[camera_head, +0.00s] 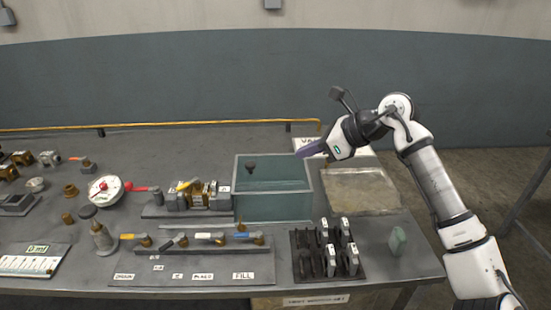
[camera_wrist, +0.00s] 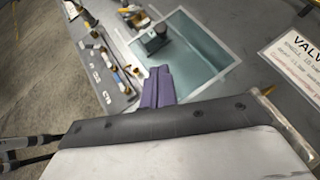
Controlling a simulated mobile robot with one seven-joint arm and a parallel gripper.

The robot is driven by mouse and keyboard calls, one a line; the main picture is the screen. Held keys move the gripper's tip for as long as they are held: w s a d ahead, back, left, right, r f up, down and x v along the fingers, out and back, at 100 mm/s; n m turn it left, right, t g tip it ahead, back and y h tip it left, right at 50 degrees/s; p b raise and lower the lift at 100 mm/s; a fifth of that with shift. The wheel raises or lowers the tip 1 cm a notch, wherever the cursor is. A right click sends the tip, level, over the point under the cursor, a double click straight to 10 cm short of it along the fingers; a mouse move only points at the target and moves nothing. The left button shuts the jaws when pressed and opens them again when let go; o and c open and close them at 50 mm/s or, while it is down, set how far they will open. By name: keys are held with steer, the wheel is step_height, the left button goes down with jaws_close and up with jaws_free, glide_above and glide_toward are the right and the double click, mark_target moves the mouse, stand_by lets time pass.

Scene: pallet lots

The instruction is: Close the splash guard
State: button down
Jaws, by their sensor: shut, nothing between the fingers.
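A clear, brownish see-through panel, which looks like the splash guard (camera_head: 360,190), lies open and nearly flat to the right of the tank (camera_head: 272,208). The tank is a teal rectangular basin with an open top, and a dark fitting (camera_head: 251,167) shows inside it. My gripper (camera_head: 299,153) has purple fingers, which are shut and empty. In the head view it appears over the tank's back right corner, apart from the panel. In the wrist view the closed fingers (camera_wrist: 160,72) overlap the tank (camera_wrist: 203,62). I cannot tell their height above it.
A printed sign (camera_wrist: 297,50) is at right in the wrist view.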

mark_target(254, 167)
steer(key=p+x, duration=0.2)
steer(key=x, duration=0.2)
steer(key=p+x, duration=0.2)
steer(key=x, duration=0.2)
steer(key=p+x, duration=0.1)
steer(key=x, duration=0.4)
steer(key=shift+w+a+r+p, duration=0.1)
steer(key=shift+w+r+p, duration=0.2)
steer(key=shift+p, duration=0.1)
steer(key=shift+a, duration=0.1)
steer(key=shift+a+f+b, duration=0.15)
steer(key=shift+a+b, duration=0.15)
steer(key=shift+b, duration=0.05)
steer(key=a+b, duration=0.9)
steer(key=a, duration=0.9)
steer(key=shift+a+b, duration=0.3)
steer(key=shift+b, duration=0.05)
steer(key=shift+a, duration=0.65)
